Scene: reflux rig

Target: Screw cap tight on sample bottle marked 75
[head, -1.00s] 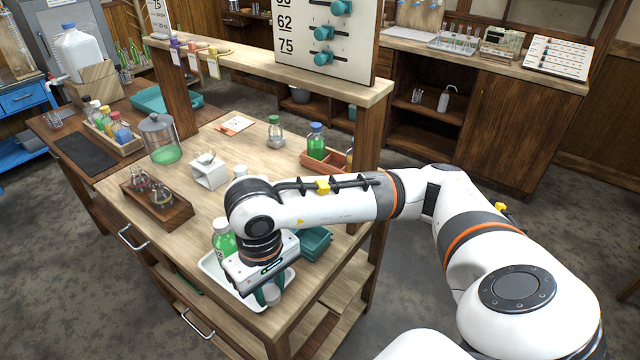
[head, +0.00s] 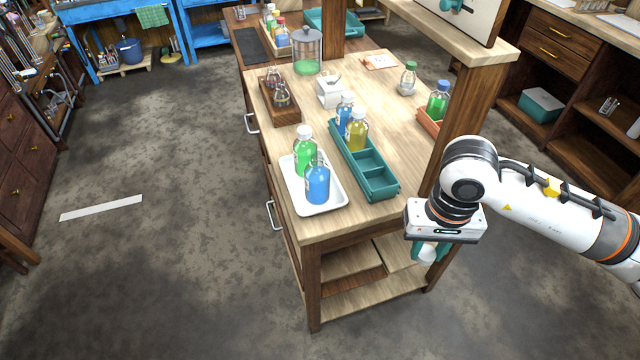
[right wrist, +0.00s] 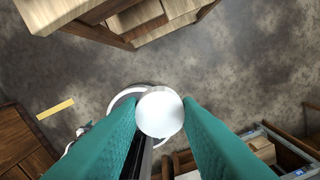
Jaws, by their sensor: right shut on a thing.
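My right gripper (head: 428,250) is off the bench's right front corner, over the floor, fingers pointing down. It is shut on a white round cap (right wrist: 160,112), held between the teal fingers in the right wrist view. On a white tray (head: 335,199) at the bench's front stand a blue bottle (head: 318,184), which seems to have no cap, and a green bottle (head: 304,158) with a white cap. The bottle labels are too small to read, so I cannot tell which is marked 75. My left gripper is out of view.
A teal rack (head: 381,184) beside the tray holds a blue bottle and a yellow bottle (head: 357,134), with empty compartments in front. A wooden block (head: 284,116) with flasks and a lidded jar (head: 307,66) stand farther back. A wooden post (head: 468,110) rises at the bench's right side.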

